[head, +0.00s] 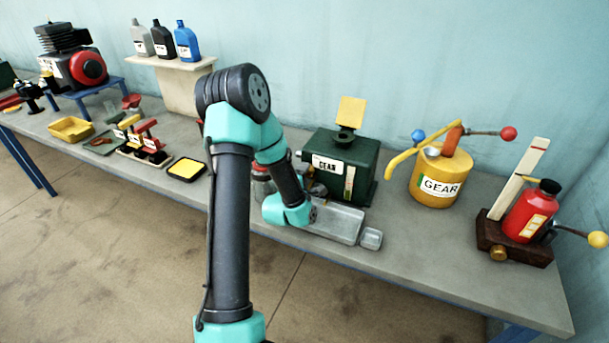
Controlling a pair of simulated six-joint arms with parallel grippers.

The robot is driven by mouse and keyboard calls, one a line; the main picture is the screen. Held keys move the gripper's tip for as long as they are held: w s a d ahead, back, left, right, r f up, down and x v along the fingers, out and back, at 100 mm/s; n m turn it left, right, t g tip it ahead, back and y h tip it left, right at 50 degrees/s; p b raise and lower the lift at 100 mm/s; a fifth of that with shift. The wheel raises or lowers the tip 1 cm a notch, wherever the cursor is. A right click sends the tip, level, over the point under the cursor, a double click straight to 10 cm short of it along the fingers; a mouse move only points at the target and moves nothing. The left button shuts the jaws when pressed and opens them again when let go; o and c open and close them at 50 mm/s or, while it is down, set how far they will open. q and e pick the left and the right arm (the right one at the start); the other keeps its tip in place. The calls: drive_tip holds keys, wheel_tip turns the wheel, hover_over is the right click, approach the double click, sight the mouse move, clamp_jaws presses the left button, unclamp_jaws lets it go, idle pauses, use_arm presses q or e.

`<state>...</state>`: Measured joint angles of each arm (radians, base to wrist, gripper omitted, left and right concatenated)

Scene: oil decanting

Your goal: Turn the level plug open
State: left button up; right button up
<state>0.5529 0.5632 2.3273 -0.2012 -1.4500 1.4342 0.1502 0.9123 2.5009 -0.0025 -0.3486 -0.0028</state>
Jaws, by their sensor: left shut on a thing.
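The dark green gearbox (345,160) labelled GEAR stands on the bench, with a yellow flap (351,111) raised above its top and a pale sight strip on its front. My left arm reaches across the middle of the view, and my left gripper (317,189) is at the lower left of the gearbox front. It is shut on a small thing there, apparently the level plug. My wrist hides most of the fingers and the plug, so I cannot tell how far the plug is turned. My right gripper is not in view.
A grey metal tray (335,222) lies below the gearbox. A black-rimmed yellow pad (187,169) lies left of my arm. Bench space between gearbox and can is clear.

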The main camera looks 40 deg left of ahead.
use_arm(q)
drive_tip(key=m, duration=0.5)
idle(0.4)
drive_tip(key=o, duration=0.9)
drive_tip(key=shift+o, duration=0.2)
